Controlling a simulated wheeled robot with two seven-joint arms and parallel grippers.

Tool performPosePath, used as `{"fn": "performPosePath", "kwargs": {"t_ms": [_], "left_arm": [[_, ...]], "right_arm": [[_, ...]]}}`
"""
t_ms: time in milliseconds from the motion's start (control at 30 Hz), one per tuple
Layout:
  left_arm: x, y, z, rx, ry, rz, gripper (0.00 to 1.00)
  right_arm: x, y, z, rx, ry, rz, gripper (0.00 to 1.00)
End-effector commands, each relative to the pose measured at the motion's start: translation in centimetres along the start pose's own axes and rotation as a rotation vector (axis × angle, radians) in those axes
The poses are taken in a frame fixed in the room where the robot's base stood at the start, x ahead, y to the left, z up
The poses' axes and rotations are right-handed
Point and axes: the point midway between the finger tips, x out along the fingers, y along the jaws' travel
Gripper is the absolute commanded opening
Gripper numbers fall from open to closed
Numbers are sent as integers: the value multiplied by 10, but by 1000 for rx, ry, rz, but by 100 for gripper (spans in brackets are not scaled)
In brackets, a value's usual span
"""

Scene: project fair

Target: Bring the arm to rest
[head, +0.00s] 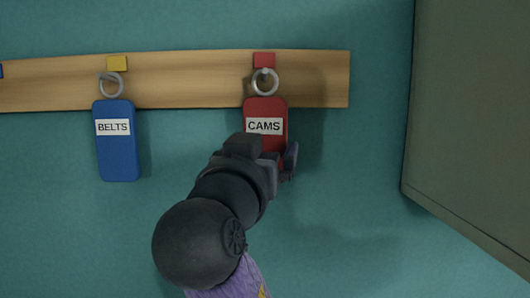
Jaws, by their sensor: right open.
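My right gripper (270,158) is in the head view, its arm coming up from the bottom middle. It is in front of the lower part of a red tag labelled CAMS (264,107) and hides that part. The gripper is open; I cannot tell whether it touches the tag. The red tag hangs by a metal ring (265,82) on the wooden rail (190,78), below a red marker (264,60). My left gripper is not in view.
A blue tag labelled BELTS (117,155) hangs by a ring below a yellow marker (117,63), left of the red tag. A large grey-green panel (475,110) stands at the right. The teal surface (350,220) between gripper and panel is clear.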

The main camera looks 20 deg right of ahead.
Motion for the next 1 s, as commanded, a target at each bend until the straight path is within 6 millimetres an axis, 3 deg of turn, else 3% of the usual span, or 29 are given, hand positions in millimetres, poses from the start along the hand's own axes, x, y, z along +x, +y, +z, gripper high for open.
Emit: {"fn": "performPosePath", "kwargs": {"t_ms": [33,233,367,433,467,567,600,700,800,900,1000], "left_arm": [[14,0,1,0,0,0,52],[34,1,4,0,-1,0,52],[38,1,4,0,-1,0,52],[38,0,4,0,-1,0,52],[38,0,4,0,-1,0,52],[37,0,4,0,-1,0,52],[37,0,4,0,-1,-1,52],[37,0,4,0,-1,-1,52],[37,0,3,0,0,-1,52],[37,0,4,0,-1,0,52],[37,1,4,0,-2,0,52]], "right_arm": [[-15,-1,7,6,1,-6,100],[-62,-1,5,5,0,-5,100],[-74,-1,7,-4,-11,-5,100],[-68,-3,30,-37,-72,-31,100],[-62,-5,50,-62,-119,-51,100],[-51,-5,145,-167,-345,-153,100],[-54,-1,188,-210,-445,-201,100],[-79,20,282,-290,-678,-312,100],[-115,46,348,-341,-863,-399,100],[-154,73,390,-376,-1012,-470,100],[-192,99,419,-399,-1142,-530,100]]}}
